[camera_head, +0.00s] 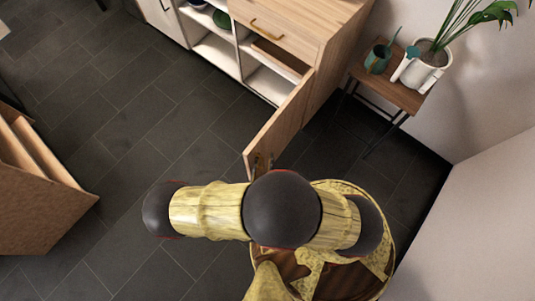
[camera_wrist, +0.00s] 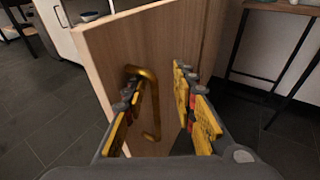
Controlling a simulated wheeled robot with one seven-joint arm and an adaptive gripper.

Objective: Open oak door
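The oak door (camera_head: 280,125) of the cabinet stands swung open at an angle, its free edge toward my arm in the head view. In the wrist view the door (camera_wrist: 185,35) fills the middle, with its brass bar handle (camera_wrist: 154,100) facing me. My gripper (camera_wrist: 160,82) is open, its yellow and dark fingers on either side of the handle. The left finger overlaps the handle in the picture; I cannot tell if it touches. The right finger is apart from the handle. My arm hides most of the gripper in the head view.
The oak cabinet (camera_head: 320,25) has a drawer above and white open shelves (camera_head: 217,52) to the left. A small side table (camera_head: 385,92) with a watering can (camera_head: 378,58) and potted plant (camera_head: 425,68) stands right. A wooden box (camera_head: 35,200) is far left; dark floor between is clear.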

